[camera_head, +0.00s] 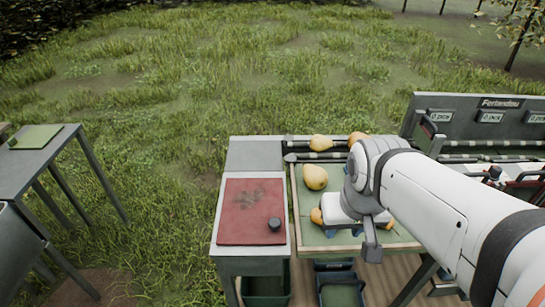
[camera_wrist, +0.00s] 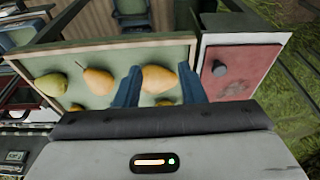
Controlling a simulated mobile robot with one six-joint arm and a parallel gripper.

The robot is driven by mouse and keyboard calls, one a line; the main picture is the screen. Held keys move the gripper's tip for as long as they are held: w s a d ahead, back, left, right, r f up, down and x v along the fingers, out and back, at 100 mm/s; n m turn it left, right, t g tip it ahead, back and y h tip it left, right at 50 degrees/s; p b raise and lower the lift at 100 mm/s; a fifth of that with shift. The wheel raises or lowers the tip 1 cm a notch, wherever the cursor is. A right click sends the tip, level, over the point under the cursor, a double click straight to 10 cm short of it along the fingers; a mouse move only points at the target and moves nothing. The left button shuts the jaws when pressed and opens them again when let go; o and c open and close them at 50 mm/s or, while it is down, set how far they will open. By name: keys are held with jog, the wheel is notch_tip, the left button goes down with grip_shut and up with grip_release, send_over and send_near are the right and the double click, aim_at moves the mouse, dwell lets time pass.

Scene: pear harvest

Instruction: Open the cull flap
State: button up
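The cull flap appears to be the red panel (camera_head: 240,226) with a dark stain, lying flat in the top of a grey stand. A black knob (camera_head: 274,224) stands on it near its right edge. In the wrist view the red panel (camera_wrist: 243,76) and knob (camera_wrist: 219,69) are at the right. My gripper (camera_wrist: 157,68) has its blue fingers apart and hangs over the pear tray, to the right of the flap in the head view. A pear (camera_wrist: 160,79) shows between the fingers, seemingly on the tray below. My arm hides part of the tray in the head view.
The wooden-rimmed tray (camera_head: 297,215) holds several yellow pears. Dark bins (camera_head: 265,288) stand underneath. A sign board (camera_head: 470,120) and rails are at the back right. A grey table (camera_head: 30,165) stands at the left, with open grass between.

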jog(key=shift+o, duration=0.7)
jog(key=shift+a, duration=0.1)
jog(key=shift+o, duration=0.8)
jog(key=shift+w+a+r, duration=0.15)
jog(key=shift+w, duration=0.2)
jog(key=shift+o, duration=0.2)
jog(key=w+a+n+g+p, duration=0.1)
jog(key=w+a+n+p, duration=0.3)
jog(key=w, duration=0.3)
jog(key=shift+a+f+n, duration=0.25)
jog(key=shift+a+n, duration=0.05)
jog(key=shift+a, duration=0.5)
jog(key=n+g+p, duration=0.2)
jog(key=n+p, duration=0.1)
jog(key=n, duration=0.1)
send_over(274, 221)
notch_tip(274, 221, down, 4)
jog(key=shift+d+f, duration=0.1)
jog(key=shift+d, duration=0.05)
jog(key=shift+f, duration=0.25)
notch_tip(274, 221, down, 7)
jog(key=shift+f, duration=0.2)
jog(key=shift+c, duration=0.3)
grip_shut()
